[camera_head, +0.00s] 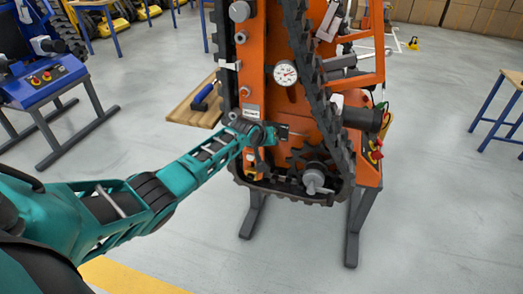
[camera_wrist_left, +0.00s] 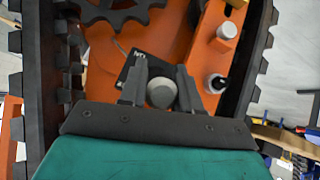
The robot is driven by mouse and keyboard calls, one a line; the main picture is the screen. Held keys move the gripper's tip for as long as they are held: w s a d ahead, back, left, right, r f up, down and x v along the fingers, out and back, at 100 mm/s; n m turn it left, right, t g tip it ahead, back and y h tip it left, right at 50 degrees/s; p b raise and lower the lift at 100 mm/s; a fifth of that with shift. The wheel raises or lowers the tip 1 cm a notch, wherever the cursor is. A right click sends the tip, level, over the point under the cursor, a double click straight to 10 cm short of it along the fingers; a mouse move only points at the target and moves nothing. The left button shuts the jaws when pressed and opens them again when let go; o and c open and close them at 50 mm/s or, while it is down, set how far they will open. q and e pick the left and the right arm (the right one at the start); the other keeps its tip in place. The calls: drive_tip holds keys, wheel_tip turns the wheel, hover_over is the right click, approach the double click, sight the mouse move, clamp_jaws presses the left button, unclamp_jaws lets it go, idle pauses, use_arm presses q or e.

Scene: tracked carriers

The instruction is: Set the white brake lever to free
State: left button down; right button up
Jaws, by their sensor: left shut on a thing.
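My left gripper (camera_head: 270,134) reaches in from the left to the lower part of the orange tracked carrier (camera_head: 262,60). In the left wrist view the fingers (camera_wrist_left: 160,92) are shut around a pale, rounded knob, which looks like the end of the white brake lever (camera_wrist_left: 161,93). My right gripper is not in view.
Black tracks (camera_head: 318,95) and a toothed sprocket (camera_wrist_left: 118,8) lie close to the gripper. A pressure gauge (camera_head: 285,73) sits above. Two more knobs, one white (camera_wrist_left: 226,31), are on the orange panel nearby. A wooden shelf (camera_head: 190,112) holds a tool behind left.

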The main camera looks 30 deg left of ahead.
use_arm(q)
drive_tip(key=shift+w+r+g, duration=0.15)
drive_tip(key=shift+r+g, duration=0.25)
drive_tip(key=shift+g, duration=0.2)
drive_tip(key=shift+r+g, duration=0.3)
drive_tip(key=shift+g, duration=0.3)
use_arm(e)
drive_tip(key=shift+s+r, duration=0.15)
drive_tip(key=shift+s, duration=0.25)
use_arm(q)
drive_tip(key=shift+w, duration=0.1)
drive_tip(key=c, duration=0.9)
unclamp_jaws()
